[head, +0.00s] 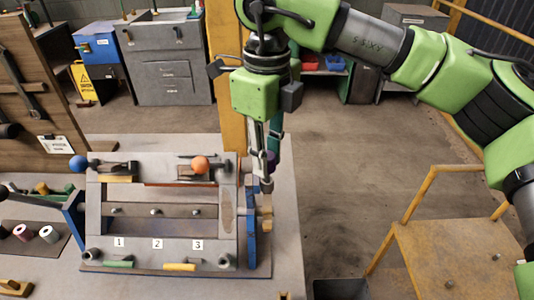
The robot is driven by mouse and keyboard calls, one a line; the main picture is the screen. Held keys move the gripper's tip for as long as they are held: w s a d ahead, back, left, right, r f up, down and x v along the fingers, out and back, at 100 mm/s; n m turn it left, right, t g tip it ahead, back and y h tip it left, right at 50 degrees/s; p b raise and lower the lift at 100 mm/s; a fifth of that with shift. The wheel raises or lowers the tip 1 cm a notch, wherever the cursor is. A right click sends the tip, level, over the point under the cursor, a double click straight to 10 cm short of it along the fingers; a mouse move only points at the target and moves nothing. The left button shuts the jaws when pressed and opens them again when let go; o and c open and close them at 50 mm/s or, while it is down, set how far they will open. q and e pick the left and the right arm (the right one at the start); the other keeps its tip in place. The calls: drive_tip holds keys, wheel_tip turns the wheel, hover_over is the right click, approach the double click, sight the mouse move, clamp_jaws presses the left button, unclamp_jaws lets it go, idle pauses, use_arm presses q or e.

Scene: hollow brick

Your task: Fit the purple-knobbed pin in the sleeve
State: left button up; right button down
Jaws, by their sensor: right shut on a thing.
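My right gripper (268,183) points down at the right end of the grey fixture (140,225). It is shut on the purple-knobbed pin, whose purple knob (271,160) shows beside the fingers. The fingers hide most of the pin's shaft. I cannot tell whether the pin's tip touches anything. The fixture has plates numbered 1, 2 and 3. I cannot make out for sure which part is the sleeve. My left gripper is not in view.
A blue plate (252,235) and a tan block (265,218) are at the fixture's right end. An orange post (228,95) stands behind the bench. A wooden tool board (30,90) rises at left.

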drive_tip(key=shift+f+b, duration=1.05)
drive_tip(key=shift+f, duration=0.4)
drive_tip(key=c, duration=1.7)
unclamp_jaws()
drive_tip(key=shift+r, duration=0.15)
wheel_tip(320, 180, up, 12)
drive_tip(key=shift+f, duration=0.1)
drive_tip(key=shift+f, duration=0.1)
